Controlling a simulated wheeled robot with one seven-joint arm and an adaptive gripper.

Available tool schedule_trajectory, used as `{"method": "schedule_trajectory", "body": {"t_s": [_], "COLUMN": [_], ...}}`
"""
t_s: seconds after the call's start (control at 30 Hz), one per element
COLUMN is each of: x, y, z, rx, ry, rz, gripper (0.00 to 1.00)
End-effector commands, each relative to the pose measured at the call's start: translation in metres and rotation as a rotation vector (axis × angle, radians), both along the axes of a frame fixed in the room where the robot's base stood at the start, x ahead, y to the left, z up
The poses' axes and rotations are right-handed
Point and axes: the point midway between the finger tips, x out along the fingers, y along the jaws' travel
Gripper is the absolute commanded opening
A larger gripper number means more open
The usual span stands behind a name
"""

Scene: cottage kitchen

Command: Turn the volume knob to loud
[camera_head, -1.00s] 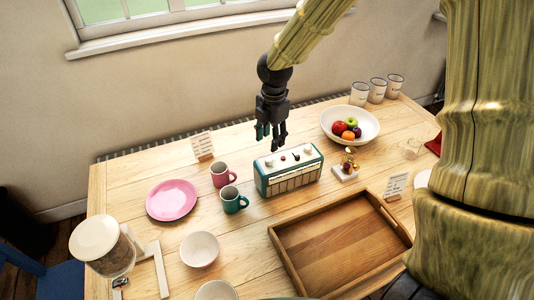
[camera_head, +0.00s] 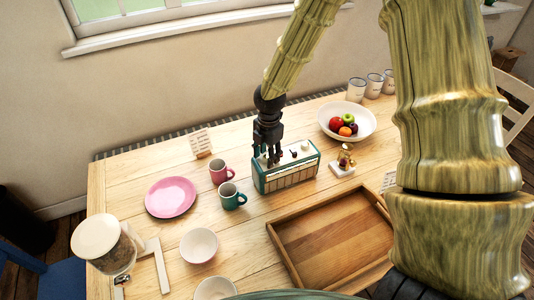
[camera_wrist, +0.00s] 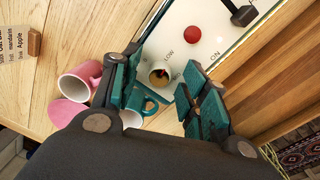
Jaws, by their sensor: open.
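The teal radio (camera_head: 287,178) stands on the table, with controls on its white top panel. In the wrist view a round knob (camera_wrist: 159,76) with a brownish top sits on this panel, and the letters "LOW" are printed beside it. My gripper (camera_head: 271,162) is low over the left end of the radio, pointing down. In the wrist view its teal-padded fingers (camera_wrist: 160,88) are apart, one on each side of the knob. I cannot tell whether they touch it. A red button (camera_wrist: 193,33) and a black lever (camera_wrist: 242,15) are farther along the panel.
A teal mug (camera_head: 231,196) and a pink mug (camera_head: 220,171) stand close to the radio's left. A pink plate (camera_head: 170,197) is farther left.

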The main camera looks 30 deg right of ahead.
Motion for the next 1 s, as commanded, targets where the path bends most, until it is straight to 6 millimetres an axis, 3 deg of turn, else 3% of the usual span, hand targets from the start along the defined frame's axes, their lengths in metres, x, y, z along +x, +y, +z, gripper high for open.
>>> {"method": "schedule_trajectory", "body": {"t_s": [0.17, 0.43, 0.77, 1.0], "x": [0.0, -0.0001, -0.0004, -0.0002], "y": [-0.0001, -0.0003, -0.0003, 0.0], "z": [-0.0001, 0.0, 0.0005, 0.0011], "rx": [0.0, 0.0, 0.0, 0.0], "ry": [0.0, 0.0, 0.001, 0.002], "rz": [0.0, 0.0, -0.03, -0.154], "gripper": [0.45, 0.0, 0.0, 0.0]}}
